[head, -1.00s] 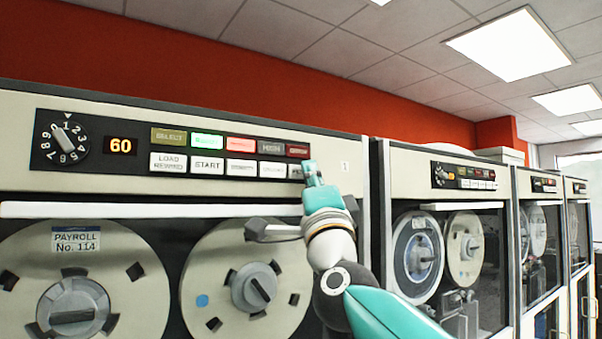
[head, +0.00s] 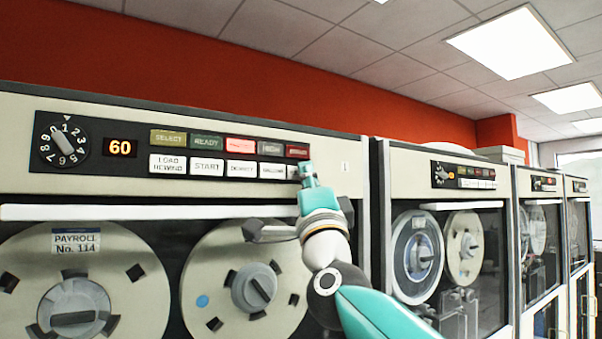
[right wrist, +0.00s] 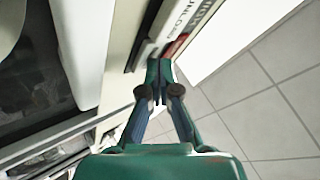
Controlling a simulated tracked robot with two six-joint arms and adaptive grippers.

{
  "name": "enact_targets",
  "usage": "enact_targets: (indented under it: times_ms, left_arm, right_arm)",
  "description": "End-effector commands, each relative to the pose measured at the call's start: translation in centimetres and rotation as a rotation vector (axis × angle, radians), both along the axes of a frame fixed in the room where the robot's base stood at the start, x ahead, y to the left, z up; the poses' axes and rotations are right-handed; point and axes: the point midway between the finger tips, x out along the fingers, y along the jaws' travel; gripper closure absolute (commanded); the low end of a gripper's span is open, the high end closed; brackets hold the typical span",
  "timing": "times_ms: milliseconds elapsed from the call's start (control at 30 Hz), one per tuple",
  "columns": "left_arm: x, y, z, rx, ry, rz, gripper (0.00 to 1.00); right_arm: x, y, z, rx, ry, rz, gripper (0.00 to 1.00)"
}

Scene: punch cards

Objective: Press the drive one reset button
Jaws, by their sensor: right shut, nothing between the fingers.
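The nearest tape drive has a dark control panel (head: 135,150) with a number dial, an orange 60 display, a row of coloured lamps and a row of white buttons below. The right-end white button (head: 292,171) is the reset button's place and is mostly hidden behind my right gripper; its label cannot be read. My right gripper (head: 306,170) is shut and empty, its tips at that button. The right wrist view shows the shut fingertips (right wrist: 158,68) close against the panel; whether they touch cannot be told. My left gripper is not in view.
The READY lamp (head: 206,142) is dark green, and the lamp to its right (head: 240,145) glows red. More tape drives (head: 455,165) stand to the right.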

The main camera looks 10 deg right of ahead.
Motion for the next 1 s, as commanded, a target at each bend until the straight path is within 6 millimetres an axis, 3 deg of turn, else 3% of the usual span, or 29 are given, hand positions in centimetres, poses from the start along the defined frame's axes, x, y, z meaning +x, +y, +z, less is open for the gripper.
enact_targets:
  times_ms: [367,733,1000]
  left_arm:
    - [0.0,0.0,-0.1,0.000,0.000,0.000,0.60]
    - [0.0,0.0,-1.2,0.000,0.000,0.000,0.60]
    - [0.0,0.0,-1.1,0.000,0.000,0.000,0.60]
  right_arm:
    - [0.0,0.0,-0.1,-0.001,0.001,0.001,1.00]
    - [-1.6,-0.6,-0.2,-0.001,0.000,0.001,1.00]
    - [-1.7,-0.7,-0.1,0.000,0.001,0.001,1.00]
